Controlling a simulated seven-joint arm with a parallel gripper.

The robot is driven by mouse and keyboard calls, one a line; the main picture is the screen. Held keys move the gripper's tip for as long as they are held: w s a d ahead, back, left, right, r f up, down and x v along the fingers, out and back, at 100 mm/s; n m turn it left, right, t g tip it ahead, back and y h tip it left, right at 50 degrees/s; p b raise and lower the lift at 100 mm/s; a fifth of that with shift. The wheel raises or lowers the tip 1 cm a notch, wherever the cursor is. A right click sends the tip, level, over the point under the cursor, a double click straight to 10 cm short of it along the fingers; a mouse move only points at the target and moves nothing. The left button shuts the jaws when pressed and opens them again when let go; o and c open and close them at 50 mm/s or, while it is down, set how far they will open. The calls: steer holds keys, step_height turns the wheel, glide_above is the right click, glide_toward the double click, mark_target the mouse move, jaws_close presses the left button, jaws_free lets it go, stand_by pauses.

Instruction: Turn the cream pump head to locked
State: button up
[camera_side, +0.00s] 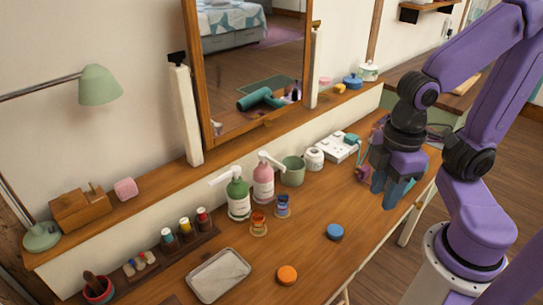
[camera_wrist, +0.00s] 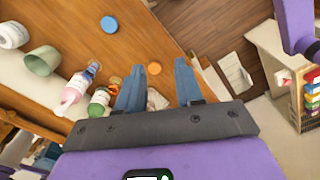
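Two pump bottles stand on the wooden desk in the side view. The green bottle (camera_side: 238,200) has a pale pump head (camera_side: 225,177) with its spout pointing left. I cannot tell which head is the cream one, or how either lock is set.
A green cup (camera_side: 292,171), white jar (camera_side: 314,158) and white box (camera_side: 338,148) stand right of the bottles. Small jars (camera_side: 282,206) (camera_side: 258,223) stand in front. Blue (camera_side: 335,232) and orange (camera_side: 287,275) discs and a grey tray (camera_side: 218,276) lie nearer. Front right desk is clear.

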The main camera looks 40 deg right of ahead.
steer(key=w+a+r+m, duration=0.3)
steer(key=w, duration=0.5)
step_height(320, 180, up, 3)
steer(key=m, duration=0.9)
glide_above(273, 160)
step_height(273, 160, down, 17)
steer(key=shift+f, duration=0.1)
jaws_close()
